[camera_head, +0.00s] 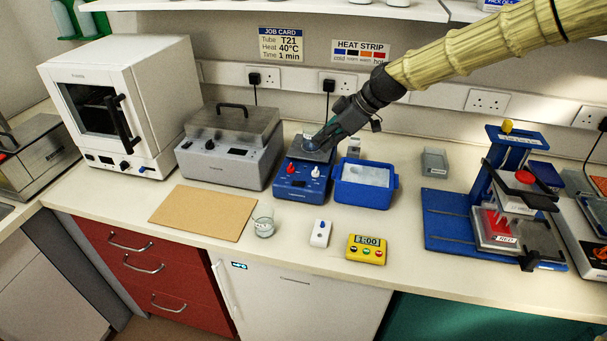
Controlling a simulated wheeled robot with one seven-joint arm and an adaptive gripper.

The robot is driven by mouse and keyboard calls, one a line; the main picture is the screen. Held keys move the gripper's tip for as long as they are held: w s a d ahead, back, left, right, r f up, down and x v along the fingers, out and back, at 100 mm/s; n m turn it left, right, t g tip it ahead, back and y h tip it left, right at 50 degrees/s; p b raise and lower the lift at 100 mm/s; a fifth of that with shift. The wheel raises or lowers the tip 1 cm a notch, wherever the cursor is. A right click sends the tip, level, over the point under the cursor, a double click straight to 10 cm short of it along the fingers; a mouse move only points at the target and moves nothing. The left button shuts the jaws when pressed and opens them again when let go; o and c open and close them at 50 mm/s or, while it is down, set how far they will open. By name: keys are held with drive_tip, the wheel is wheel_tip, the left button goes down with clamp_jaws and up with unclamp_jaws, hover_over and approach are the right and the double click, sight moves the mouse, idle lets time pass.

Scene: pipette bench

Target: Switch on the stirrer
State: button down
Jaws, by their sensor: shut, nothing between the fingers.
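The stirrer (290,187) is a blue box with a dark top plate, standing on the bench at the middle of the picture. Its sloped front panel carries a red knob (291,169) at left and a white knob (315,171) at right. A small vessel with a white label (308,137) shows on the top plate, partly hidden by my gripper. My gripper (318,142) is shut and empty. It reaches down from the upper right, over the plate and close beside the vessel; whether it touches the vessel I cannot tell. Both knobs are in clear view below it.
A blue tub (365,193) of pale contents stands right of the stirrer, and a grey lidded bath (222,163) stands left. In front are a glass beaker (264,226), a white switch-like box (320,234) and a yellow timer (366,250). A blue press (455,225) stands farther right.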

drive_tip(key=shift+w+f, duration=0.1)
drive_tip(key=shift+f, duration=0.05)
drive_tip(key=shift+a, duration=0.1)
drive_tip(key=p, duration=0.4)
hover_over(303, 183)
wheel_tip(303, 183, down, 7)
drive_tip(key=shift+a+f, duration=0.15)
drive_tip(key=shift+f+p, duration=0.45)
drive_tip(key=shift+f, duration=0.5)
drive_tip(key=shift+f+p, duration=0.5)
drive_tip(key=shift+f, duration=0.75)
drive_tip(key=shift+f, duration=0.1)
